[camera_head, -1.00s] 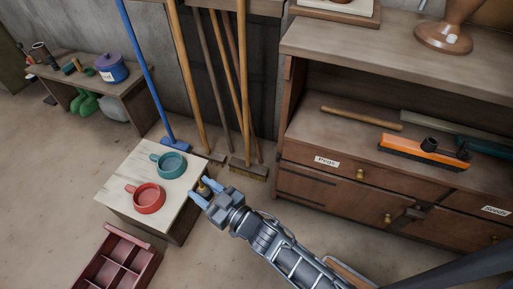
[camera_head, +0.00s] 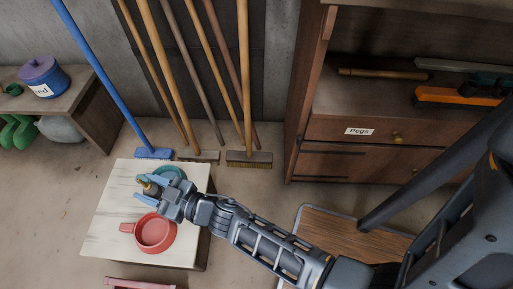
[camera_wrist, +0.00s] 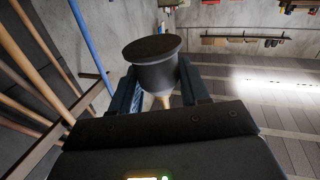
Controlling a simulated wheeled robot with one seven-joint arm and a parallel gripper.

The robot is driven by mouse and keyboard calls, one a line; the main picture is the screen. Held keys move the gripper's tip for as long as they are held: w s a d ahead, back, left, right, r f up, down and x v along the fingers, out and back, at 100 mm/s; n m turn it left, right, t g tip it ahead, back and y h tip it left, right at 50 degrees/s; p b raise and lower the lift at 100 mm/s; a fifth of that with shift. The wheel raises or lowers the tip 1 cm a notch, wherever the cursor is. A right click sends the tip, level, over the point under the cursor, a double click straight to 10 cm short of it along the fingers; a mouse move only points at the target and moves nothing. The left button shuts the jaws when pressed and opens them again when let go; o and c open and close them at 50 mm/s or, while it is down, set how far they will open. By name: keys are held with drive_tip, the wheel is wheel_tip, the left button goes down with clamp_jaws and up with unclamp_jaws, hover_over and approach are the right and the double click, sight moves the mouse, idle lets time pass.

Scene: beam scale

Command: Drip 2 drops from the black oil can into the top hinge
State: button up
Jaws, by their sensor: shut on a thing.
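My gripper (camera_head: 143,190) is shut on the black oil can (camera_wrist: 154,72), above the pale-topped small table. In the wrist view the can is a dark round body with a wide flat disc end, between the two fingers. A brass-coloured part (camera_wrist: 162,101) shows beyond it, partly hidden by my gripper. In the head view only a small dark and brass bit of the can (camera_head: 150,188) shows between the blue-grey fingers. I cannot make out the top hinge in any view.
The small table (camera_head: 108,220) carries a red dish (camera_head: 155,233) and a teal dish (camera_head: 172,172), partly hidden by my gripper. Brooms (camera_head: 248,159) lean on the wall behind. A cabinet (camera_head: 340,165) with a "Pegs" drawer stands right. A low bench (camera_head: 95,95) stands left.

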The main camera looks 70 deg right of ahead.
drive_tip(key=w+d+f+m+h+b, duration=0.1)
drive_tip(key=w+f+h+b, duration=0.2)
drive_tip(key=f+b, duration=0.9)
drive_tip(key=w+d+f+h+b, duration=0.25)
drive_tip(key=f+b, duration=0.35)
drive_tip(key=b, duration=1.2)
drive_tip(key=s+d+r+m+g+h, duration=0.2)
drive_tip(key=s+d+m+g+h, duration=0.45)
drive_tip(key=d, duration=0.65)
drive_tip(key=s+d+r+m+g+h, duration=0.2)
drive_tip(key=s+d+m+g+h, duration=0.5)
drive_tip(key=d, duration=0.6)
drive_tip(key=s+d+r+m+g+y, duration=0.2)
drive_tip(key=s+m+g+y, duration=0.35)
drive_tip(key=s+g, duration=0.65)
drive_tip(key=s+d+r+m+g+y, duration=0.15)
drive_tip(key=s+m+g+y, duration=0.45)
drive_tip(key=s, duration=1)
drive_tip(key=w+d+f+n+g+h, duration=0.1)
drive_tip(key=w+d+f+n, duration=0.1)
drive_tip(key=f+n, duration=0.4)
drive_tip(key=shift+w+d+f+g+h, duration=0.35)
drive_tip(key=shift+d+f, duration=0.15)
drive_tip(key=shift+d, duration=0.4)
